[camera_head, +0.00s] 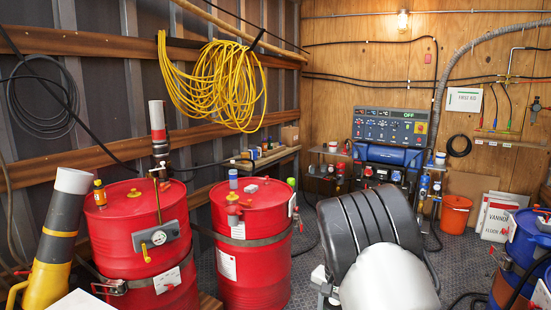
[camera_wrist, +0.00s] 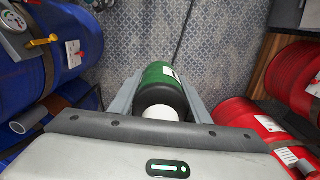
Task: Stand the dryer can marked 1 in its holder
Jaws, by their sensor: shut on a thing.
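In the wrist view a green can (camera_wrist: 154,74) with a dark end band and a white end piece sits between the two grey fingers of my gripper (camera_wrist: 163,82). The gripper is shut on it. A pale label shows at the can's far edge, but I cannot read a number on it. The floor lies beyond the can. In the head view the gripper and held can are not visible; my arm blocks part of the middle. I cannot make out the holder for certain in either view.
Red drums (camera_head: 250,260) stand at left, with small bottles and fittings on top. Blue drums (camera_head: 525,250) stand at right. A blue machine with a control panel (camera_head: 390,127) and an orange bucket (camera_head: 456,213) are at the back. Patterned floor shows between the drums.

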